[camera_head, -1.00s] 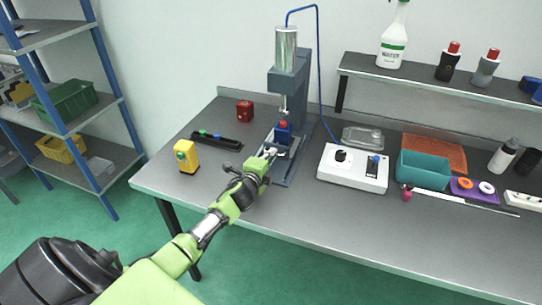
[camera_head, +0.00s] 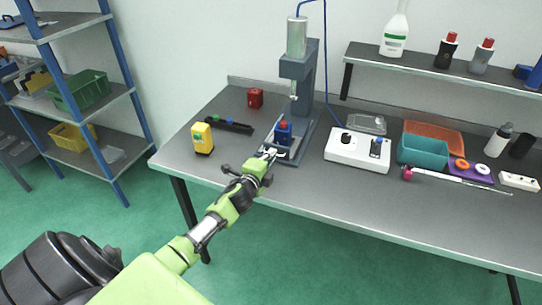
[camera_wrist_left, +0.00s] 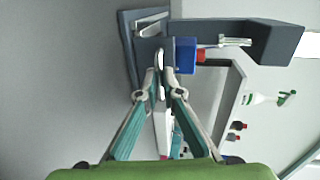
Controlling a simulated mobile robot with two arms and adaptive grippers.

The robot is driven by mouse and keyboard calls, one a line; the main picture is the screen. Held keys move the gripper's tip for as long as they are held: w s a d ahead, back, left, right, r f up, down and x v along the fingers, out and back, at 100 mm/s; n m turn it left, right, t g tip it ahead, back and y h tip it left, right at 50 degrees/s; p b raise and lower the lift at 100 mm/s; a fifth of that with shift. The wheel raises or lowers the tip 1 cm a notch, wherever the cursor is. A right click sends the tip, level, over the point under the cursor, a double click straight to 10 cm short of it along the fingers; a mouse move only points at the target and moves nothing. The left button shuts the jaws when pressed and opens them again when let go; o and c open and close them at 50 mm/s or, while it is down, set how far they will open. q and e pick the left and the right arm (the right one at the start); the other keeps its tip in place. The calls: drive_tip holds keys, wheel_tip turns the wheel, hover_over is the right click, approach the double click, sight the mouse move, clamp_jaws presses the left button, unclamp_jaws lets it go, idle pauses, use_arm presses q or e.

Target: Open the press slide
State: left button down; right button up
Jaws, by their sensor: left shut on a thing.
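The grey press (camera_head: 306,85) stands on the bench with a metal cylinder on top. Its slide (camera_head: 291,153) is at the foot and carries a blue block (camera_head: 284,138) with a red top. The block sits forward of the ram tip (camera_head: 294,97). My left gripper (camera_head: 270,153) is at the front end of the slide. In the left wrist view, its fingers (camera_wrist_left: 161,78) are shut at the slide's front, beside the blue block (camera_wrist_left: 185,55). My right gripper is not in view.
A white control box (camera_head: 357,150) stands close on the right, then a teal bin (camera_head: 422,152). The bench's front strip is clear.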

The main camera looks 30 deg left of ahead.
use_arm(q)
drive_tip(key=c, duration=2.3)
unclamp_jaws()
drive_tip(key=shift+w+a+f, duration=0.1)
drive_tip(key=shift+w, duration=0.05)
drive_tip(key=shift+o, duration=0.6)
drive_tip(key=shift+s, duration=0.25)
drive_tip(key=v, duration=1.2)
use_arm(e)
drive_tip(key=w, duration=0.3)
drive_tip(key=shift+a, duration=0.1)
